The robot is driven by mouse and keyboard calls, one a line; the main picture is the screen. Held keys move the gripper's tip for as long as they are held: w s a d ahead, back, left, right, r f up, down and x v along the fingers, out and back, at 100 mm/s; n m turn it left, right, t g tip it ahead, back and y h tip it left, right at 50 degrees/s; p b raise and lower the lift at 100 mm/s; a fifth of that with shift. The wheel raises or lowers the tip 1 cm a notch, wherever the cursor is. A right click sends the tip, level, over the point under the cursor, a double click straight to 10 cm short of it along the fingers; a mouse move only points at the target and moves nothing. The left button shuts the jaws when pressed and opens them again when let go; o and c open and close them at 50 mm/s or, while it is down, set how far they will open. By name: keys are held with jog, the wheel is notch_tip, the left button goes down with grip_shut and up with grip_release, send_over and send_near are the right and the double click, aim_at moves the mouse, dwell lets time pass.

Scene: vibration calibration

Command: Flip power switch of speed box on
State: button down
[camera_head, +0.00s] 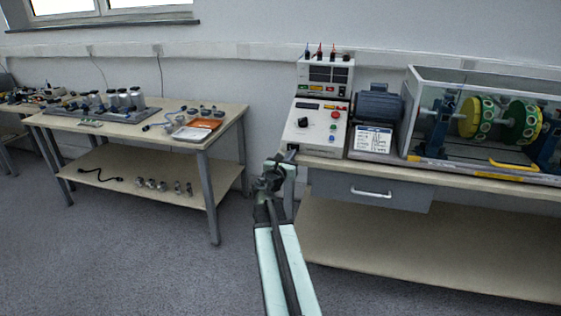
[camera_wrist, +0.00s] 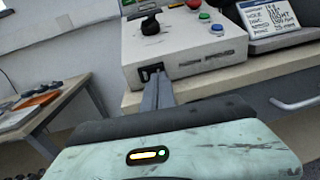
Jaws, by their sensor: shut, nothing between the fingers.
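The speed box (camera_head: 317,124) is a white sloped control box on the bench, with a black knob and green, red and blue buttons. In the wrist view its front face (camera_wrist: 205,62) shows close up. A black power switch (camera_wrist: 151,72) sits at the left end of that face. My gripper (camera_head: 289,155) is shut and empty at the box's lower left front corner. In the wrist view the tips of my gripper (camera_wrist: 159,78) are right at the switch and cover part of it. I cannot tell whether they touch it, or which way the switch is set.
A grey motor (camera_head: 378,104) and a white label plate (camera_head: 373,140) stand right of the box. Farther right is a clear-walled case (camera_head: 430,75) with yellow-green discs. A drawer (camera_head: 368,190) hangs below the bench top. Another table (camera_head: 165,108) with small parts stands left, across open floor.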

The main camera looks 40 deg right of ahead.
jog(key=shift+x, duration=1.2)
jog(key=v, duration=0.7)
jog(key=shift+s+a, duration=0.25)
jog(key=shift+a, duration=0.05)
